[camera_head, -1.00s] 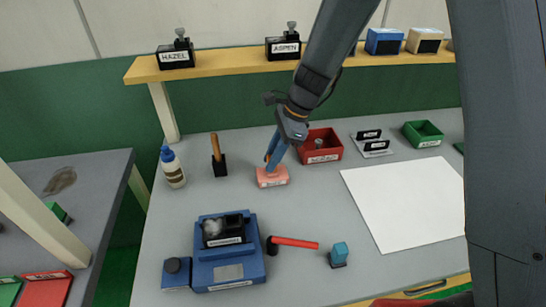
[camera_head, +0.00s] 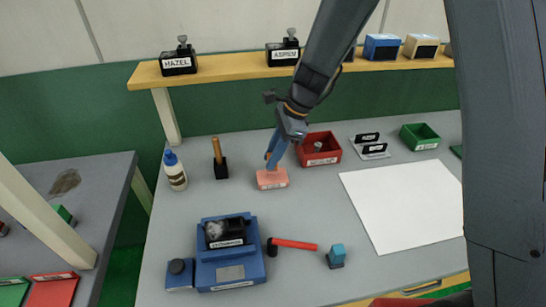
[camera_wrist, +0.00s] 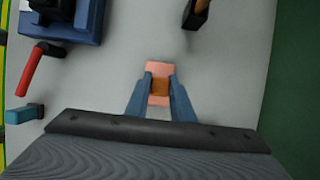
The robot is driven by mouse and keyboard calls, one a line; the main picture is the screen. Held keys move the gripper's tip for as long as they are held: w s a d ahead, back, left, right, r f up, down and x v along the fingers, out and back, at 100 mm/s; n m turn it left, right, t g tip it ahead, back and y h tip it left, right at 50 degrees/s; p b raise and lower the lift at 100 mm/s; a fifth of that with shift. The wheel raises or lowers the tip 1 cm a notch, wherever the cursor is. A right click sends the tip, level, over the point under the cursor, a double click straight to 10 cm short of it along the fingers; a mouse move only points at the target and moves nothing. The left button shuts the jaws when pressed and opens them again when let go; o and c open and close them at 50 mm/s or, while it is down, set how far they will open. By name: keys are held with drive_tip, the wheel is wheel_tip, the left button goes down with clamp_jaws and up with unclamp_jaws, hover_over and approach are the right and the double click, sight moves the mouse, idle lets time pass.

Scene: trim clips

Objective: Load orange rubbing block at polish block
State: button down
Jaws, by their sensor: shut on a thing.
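The orange rubbing block (camera_head: 272,178) is a pale salmon-orange piece with a white label, at the table's middle left of the red bin. In the wrist view its pale ends (camera_wrist: 158,68) show on either side of a darker orange middle part (camera_wrist: 159,87). My gripper (camera_head: 271,164) points down at it, with its two blue fingers shut on that middle part. I cannot tell whether the block touches the table. I cannot say for sure which object is the polish block; a blue machine (camera_head: 230,272) with a labelled black part stands at the front left.
A red bin (camera_head: 319,149) stands close right of my gripper. A glue bottle (camera_head: 175,170) and a wooden-handled black tool (camera_head: 220,160) stand to the left. A red-handled tool (camera_head: 293,244) and a small blue block (camera_head: 336,256) lie in front. A white sheet (camera_head: 408,205) lies right.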

drive_tip(key=shift+r+p, duration=2)
drive_tip(key=shift+r, duration=0.5)
drive_tip(key=shift+f, duration=0.1)
